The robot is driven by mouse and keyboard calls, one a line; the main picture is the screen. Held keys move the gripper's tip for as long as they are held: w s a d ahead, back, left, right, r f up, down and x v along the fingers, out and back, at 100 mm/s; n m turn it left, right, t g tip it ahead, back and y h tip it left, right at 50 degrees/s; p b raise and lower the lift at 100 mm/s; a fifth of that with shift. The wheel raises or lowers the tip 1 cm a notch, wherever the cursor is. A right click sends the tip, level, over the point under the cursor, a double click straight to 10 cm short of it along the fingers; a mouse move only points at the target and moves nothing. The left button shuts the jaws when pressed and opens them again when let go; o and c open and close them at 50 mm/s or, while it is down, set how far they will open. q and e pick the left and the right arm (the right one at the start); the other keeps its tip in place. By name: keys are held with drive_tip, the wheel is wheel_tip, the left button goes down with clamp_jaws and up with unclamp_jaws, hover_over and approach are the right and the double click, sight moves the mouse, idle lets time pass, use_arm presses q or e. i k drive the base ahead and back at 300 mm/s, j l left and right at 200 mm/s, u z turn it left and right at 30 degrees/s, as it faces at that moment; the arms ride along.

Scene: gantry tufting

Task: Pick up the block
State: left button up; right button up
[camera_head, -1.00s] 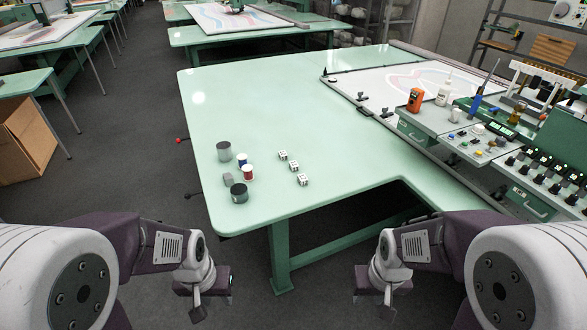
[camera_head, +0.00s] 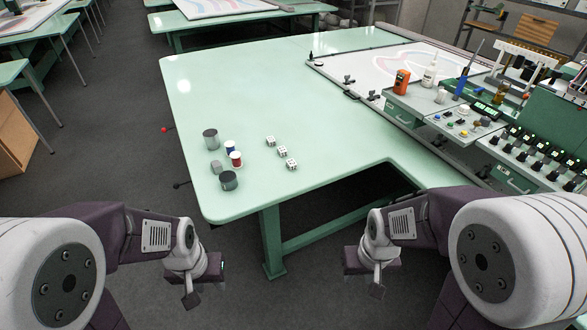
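A small grey block (camera_head: 216,167) sits on the pale green table (camera_head: 300,90), near its left front corner. It stands among a grey cylinder (camera_head: 210,140), a dark cylinder (camera_head: 229,181), a blue-and-white spool (camera_head: 230,147) and a red-and-white spool (camera_head: 236,160). White dice with dark dots (camera_head: 282,152) lie in a row to the right. My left gripper (camera_head: 192,298) and my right gripper (camera_head: 377,288) hang in front of the table, low in the picture and apart from everything on it. Their fingers are too small and dark to tell whether they are open.
At the right, a control console (camera_head: 540,140) with knobs, an orange device (camera_head: 402,82) and a white bottle (camera_head: 430,73) stands beside a white patterned panel (camera_head: 385,65). The table's middle is clear. A table leg (camera_head: 272,245) stands between my grippers.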

sight(270, 141)
drive_tip(key=i+l+u, duration=0.1)
drive_tip(key=i, duration=0.4)
drive_tip(key=i+l+u, duration=0.1)
drive_tip(key=i, duration=0.4)
